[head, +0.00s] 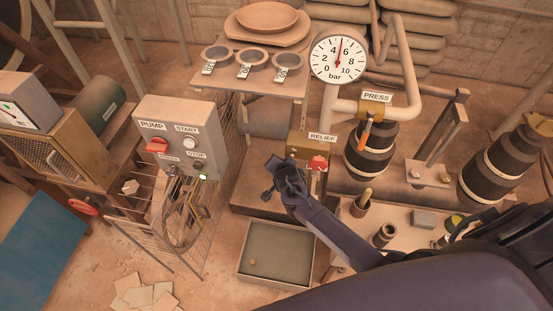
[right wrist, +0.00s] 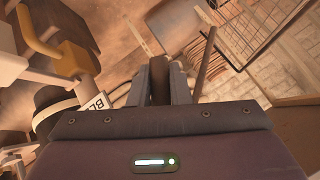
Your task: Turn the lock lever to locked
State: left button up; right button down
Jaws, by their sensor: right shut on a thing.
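My right gripper (head: 277,178) reaches in from the right, just left of the brass block labelled RELIEF (head: 301,147) with its red knob (head: 318,162). In the right wrist view its two fingers (right wrist: 159,82) are shut on a dark brown bar (right wrist: 158,86). No label on the bar shows, so I cannot tell for sure that it is the lock lever. In the head view the fingers and wrist hide the held part. No lock marking can be read in either view. My left gripper is not in view.
The pump box (head: 186,143) with a red switch stands left, above a wire rack (head: 152,236). A grey tray (head: 274,283) lies below my gripper. The PRESS valve's orange handle (head: 366,132) and a pressure gauge (head: 338,58) are at upper right.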

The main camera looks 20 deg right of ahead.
jog(key=shift+s+d+f+n+g+h, duration=0.25)
jog(key=shift+n+g+h, duration=0.15)
jog(key=shift+h, duration=0.2)
jog(key=shift+s+d+f+n+g+h+p, duration=0.1)
jog(key=shift+s+d+n+g+h+p, duration=0.2)
jog(key=shift+d+n+g+h, duration=0.25)
jog(key=shift+s+d+f+n+g+h+p, duration=0.1)
jog(key=shift+s+d+n+g+h+p, duration=0.2)
jog(key=shift+h, duration=0.45)
jog(key=shift+d, duration=0.15)
jog(key=c, duration=1.3)
grip_release()
jog(key=shift+c, duration=0.2)
jog(key=p+v, duration=0.1)
jog(key=v, duration=0.6)
jog(key=shift+s+a+r, duration=0.15)
jog(key=shift+a+r, duration=0.1)
